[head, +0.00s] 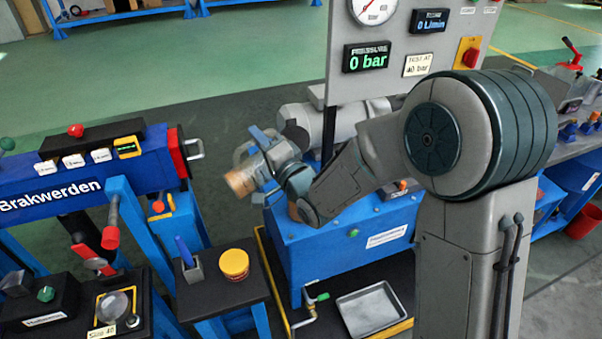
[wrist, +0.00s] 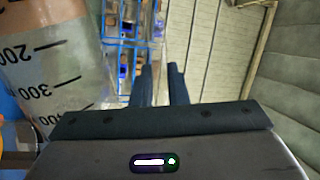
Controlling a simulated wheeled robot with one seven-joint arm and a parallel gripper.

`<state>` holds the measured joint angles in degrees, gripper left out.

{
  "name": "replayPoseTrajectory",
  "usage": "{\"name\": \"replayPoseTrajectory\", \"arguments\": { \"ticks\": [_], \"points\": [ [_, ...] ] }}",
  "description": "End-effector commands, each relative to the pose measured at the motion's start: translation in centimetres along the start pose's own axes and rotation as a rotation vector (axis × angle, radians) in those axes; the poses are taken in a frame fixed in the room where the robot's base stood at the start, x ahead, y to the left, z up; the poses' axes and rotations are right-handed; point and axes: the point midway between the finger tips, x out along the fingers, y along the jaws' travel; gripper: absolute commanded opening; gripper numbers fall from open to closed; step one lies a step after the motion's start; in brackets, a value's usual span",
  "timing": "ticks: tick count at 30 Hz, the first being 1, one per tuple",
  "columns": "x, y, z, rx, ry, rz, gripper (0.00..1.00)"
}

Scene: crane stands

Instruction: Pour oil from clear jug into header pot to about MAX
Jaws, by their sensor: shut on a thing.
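The clear jug (wrist: 45,65) fills the left of the wrist view, with black marks from 200 to 400 on its wall. In the head view the jug (head: 240,182) is tilted, with an amber-brown end at lower left. My gripper (head: 264,163) is shut on the jug and holds it up above the left end of a blue tank unit. The fingers show in the wrist view (wrist: 160,85); their contact with the jug is not clear. A small brown cylinder (head: 294,211) stands below my wrist, partly hidden. I cannot tell which thing is the header pot, or the oil level.
The blue tank unit (head: 350,250) carries a grey motor (head: 335,122) behind my arm. A gauge panel (head: 405,45) reads 0 bar and 0 L/min. A yellow tub (head: 234,265) stands on a dark stand at left. A metal tray (head: 369,309) lies in front of the tank.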

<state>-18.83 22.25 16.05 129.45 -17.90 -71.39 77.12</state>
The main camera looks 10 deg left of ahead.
Motion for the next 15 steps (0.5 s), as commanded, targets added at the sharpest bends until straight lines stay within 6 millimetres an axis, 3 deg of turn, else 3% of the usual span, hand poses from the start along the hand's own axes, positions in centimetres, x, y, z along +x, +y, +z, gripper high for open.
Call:
{"name": "replayPoseTrajectory", "arguments": {
  "ticks": [15],
  "points": [
    [0.05, -0.16, -0.8, 0.03, 0.007, -0.001, 0.0]
  ]
}}
